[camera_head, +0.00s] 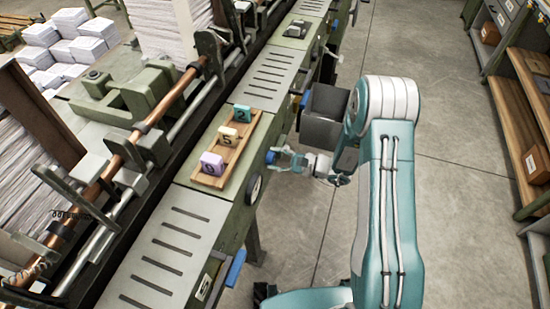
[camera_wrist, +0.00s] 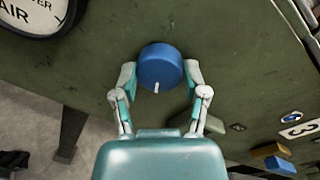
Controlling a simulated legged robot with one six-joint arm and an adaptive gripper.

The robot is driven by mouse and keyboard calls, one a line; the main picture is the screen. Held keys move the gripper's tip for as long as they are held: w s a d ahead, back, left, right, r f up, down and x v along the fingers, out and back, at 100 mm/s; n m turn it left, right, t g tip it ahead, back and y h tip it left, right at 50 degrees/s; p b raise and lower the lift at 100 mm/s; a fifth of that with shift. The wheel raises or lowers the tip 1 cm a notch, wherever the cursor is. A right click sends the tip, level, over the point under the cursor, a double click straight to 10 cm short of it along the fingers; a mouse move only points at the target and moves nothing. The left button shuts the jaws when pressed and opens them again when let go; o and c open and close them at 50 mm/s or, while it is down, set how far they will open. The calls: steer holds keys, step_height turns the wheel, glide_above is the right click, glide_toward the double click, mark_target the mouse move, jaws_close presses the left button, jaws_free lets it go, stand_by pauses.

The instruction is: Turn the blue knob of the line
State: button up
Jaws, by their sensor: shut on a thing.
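The blue knob (camera_wrist: 160,64) is a round dial with a short white mark, on the green side panel of the line (camera_wrist: 225,40). In the head view the knob (camera_head: 271,157) shows at the tips of my gripper. My gripper (camera_head: 283,158) reaches it from the right. In the wrist view my gripper (camera_wrist: 160,76) has one finger on each side of the knob, shut on it. The white mark points down toward my palm, tilted slightly left.
A round gauge (camera_wrist: 33,15) sits left of the knob. A wooden tray (camera_head: 226,157) with numbered blocks lies on top of the line. A grey bin (camera_head: 323,118) stands behind my gripper. Shelves (camera_head: 520,105) line the right; the floor (camera_head: 450,190) between is clear.

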steer(key=shift+w, duration=0.1)
stand_by(0.3)
steer(key=o, duration=1.2)
steer(key=shift+a, duration=0.1)
steer(key=shift+c, duration=0.2)
steer(key=v, duration=1.2)
stand_by(0.6)
